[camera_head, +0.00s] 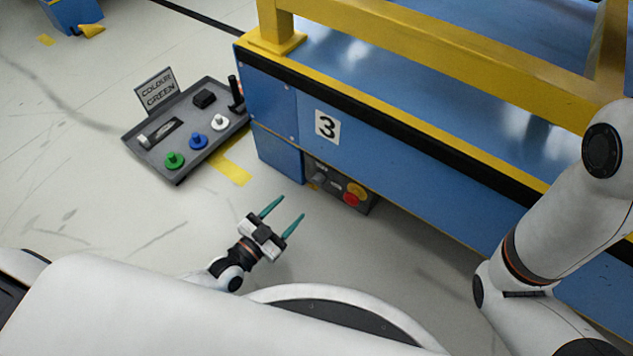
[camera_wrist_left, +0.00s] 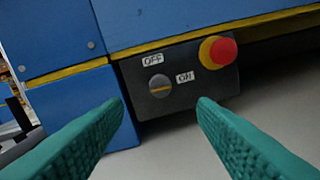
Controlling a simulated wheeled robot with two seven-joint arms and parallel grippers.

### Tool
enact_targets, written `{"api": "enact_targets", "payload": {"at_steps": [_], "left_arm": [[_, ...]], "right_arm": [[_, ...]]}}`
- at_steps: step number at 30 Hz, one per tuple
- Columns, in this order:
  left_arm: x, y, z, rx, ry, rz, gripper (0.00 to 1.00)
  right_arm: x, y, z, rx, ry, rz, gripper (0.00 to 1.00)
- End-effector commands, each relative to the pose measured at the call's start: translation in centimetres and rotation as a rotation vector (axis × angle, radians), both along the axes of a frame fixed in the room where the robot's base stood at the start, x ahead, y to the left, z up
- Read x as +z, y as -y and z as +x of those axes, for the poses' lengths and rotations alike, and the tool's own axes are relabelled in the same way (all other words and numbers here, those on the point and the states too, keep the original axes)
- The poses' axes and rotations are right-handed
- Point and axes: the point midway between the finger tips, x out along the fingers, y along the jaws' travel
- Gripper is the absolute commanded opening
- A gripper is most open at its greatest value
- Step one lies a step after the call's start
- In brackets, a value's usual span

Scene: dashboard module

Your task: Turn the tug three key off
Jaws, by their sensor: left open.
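In the left wrist view the grey round key switch (camera_wrist_left: 159,86) sits between an OFF label (camera_wrist_left: 152,60) and an ON label (camera_wrist_left: 185,77). A yellow line on the switch lies roughly level, near the ON side. My left gripper (camera_head: 283,216) is open and empty, with teal fingers pointing toward the panel and apart from it. My right gripper is out of view.
A grey tray (camera_head: 178,177) on the floor at the left holds green, blue and white knobs, a dark block and a lever. A sign reading COLOUR GREEN (camera_head: 157,90) stands behind it. Yellow rails (camera_head: 440,45) top the tug. Floor between gripper and panel is clear.

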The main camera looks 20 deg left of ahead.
Motion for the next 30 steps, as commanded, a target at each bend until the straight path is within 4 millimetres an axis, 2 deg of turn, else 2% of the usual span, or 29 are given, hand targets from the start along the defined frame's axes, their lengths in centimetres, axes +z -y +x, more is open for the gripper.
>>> {"api": "enact_targets", "payload": {"at_steps": [1,9,15,27,30], "left_arm": [[-0.3,0.5,1.1,0.0,0.006,-0.005,0.53],[-0.4,2.5,6.0,0.001,0.005,-0.003,0.53],[-0.2,3.5,8.4,0.001,0.002,-0.002,0.53],[0.0,3.8,9.1,0.0,0.0,-0.001,0.53],[0.0,3.8,9.1,0.0,0.0,-0.001,0.38]], "right_arm": [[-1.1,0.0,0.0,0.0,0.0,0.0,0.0],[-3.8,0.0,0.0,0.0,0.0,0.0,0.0],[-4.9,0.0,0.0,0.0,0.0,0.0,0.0],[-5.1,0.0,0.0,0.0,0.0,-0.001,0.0],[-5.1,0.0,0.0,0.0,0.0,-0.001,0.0]]}}
